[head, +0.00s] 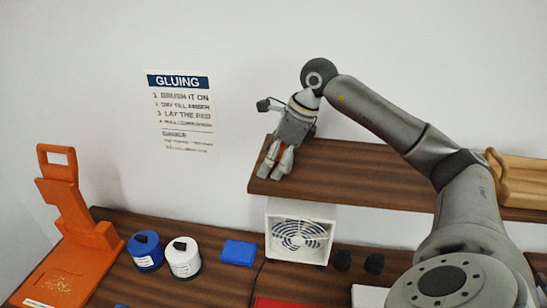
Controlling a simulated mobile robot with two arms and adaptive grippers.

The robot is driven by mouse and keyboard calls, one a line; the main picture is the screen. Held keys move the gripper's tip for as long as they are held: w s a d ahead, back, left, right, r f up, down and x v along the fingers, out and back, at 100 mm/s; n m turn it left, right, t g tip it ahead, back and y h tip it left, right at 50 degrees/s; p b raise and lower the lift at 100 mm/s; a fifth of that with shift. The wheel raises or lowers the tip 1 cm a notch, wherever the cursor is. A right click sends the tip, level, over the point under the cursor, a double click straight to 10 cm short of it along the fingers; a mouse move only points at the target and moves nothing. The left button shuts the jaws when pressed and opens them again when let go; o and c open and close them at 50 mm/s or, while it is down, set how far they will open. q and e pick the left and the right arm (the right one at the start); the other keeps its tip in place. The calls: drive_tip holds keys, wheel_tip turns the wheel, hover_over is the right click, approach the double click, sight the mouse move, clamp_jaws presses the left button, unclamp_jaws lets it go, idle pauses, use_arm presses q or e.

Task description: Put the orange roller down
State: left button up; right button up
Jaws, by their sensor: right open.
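My right gripper (277,172) points down at the left end of the dark wooden shelf (345,165). Its fingers are open, with the tips at or just above the shelf top. A little orange (277,152) shows between and behind the fingers. It may be the orange roller, but the gripper hides most of it and I cannot make out its shape. Whether it touches the fingers or the shelf I cannot tell. My left gripper is not in view.
A wooden tray (520,180) sits at the shelf's right. Below are a white fan (300,238), a blue box (239,252), a blue jar (146,252), a white jar (184,262) and a tall orange stand (85,225). The shelf's middle looks clear.

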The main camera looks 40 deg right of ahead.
sight(282, 146)
drive_tip(key=shift+s+d+f, duration=0.1)
drive_tip(key=shift+d, duration=0.05)
drive_tip(key=shift+d+r+p, duration=0.1)
drive_tip(key=shift+r+p, duration=0.25)
drive_tip(key=shift+r, duration=0.05)
drive_tip(key=shift+d+r+p, duration=0.1)
drive_tip(key=shift+r+p, duration=0.3)
drive_tip(key=shift+r, duration=0.05)
drive_tip(key=shift+b+v, duration=0.9)
drive_tip(key=shift+v, duration=0.35)
drive_tip(key=b+v, duration=0.1)
drive_tip(key=v, duration=0.8)
drive_tip(key=shift+r, duration=0.15)
